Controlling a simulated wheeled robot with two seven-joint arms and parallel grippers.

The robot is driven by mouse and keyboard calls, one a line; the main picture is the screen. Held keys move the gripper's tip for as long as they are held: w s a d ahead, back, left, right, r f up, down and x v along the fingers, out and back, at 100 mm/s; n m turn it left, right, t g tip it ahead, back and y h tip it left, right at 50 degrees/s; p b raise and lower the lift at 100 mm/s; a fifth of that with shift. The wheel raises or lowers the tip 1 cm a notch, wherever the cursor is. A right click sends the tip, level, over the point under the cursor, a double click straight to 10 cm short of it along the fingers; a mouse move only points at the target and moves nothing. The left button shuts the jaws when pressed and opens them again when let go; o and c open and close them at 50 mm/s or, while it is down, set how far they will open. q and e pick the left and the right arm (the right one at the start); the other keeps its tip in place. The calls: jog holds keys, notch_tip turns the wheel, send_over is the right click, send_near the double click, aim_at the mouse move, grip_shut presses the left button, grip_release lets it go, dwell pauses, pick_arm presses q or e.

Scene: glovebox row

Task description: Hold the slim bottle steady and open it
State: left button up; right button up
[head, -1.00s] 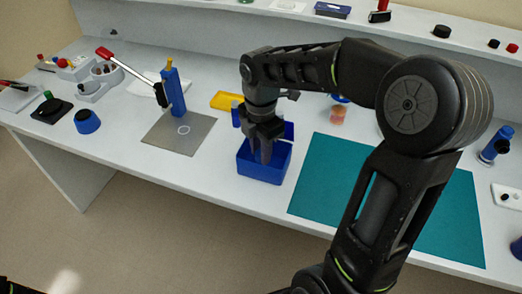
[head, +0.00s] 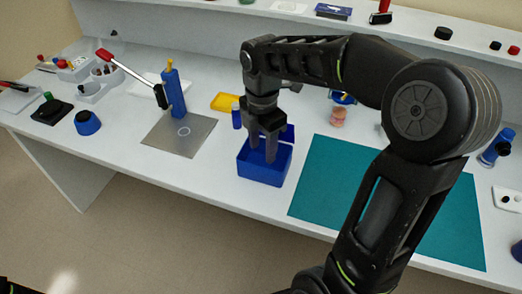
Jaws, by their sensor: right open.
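My right gripper (head: 263,158) points down at the open blue box (head: 262,178), its two fingers apart and their tips at or inside the box opening. Nothing shows between the fingers. A small slim blue cylinder (head: 237,116) stands just behind the box, left of the gripper. A blue bottle-like item (head: 495,148) stands at the far right of the bench. I cannot tell for sure which of these is the slim bottle. My left gripper is not in view.
A teal mat (head: 325,180) lies bare right of the box, partly behind my right arm. A blue press with a red-tipped lever (head: 173,95) stands on a grey plate (head: 200,135) at left. A yellow tray (head: 223,102) and a pinkish jar (head: 338,117) are behind.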

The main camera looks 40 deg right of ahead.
notch_tip(320, 180, up, 10)
jog(key=p, duration=0.1)
jog(key=shift+w+f, duration=0.15)
jog(key=shift+f, duration=0.1)
jog(key=shift+a, duration=0.1)
dwell(0.6)
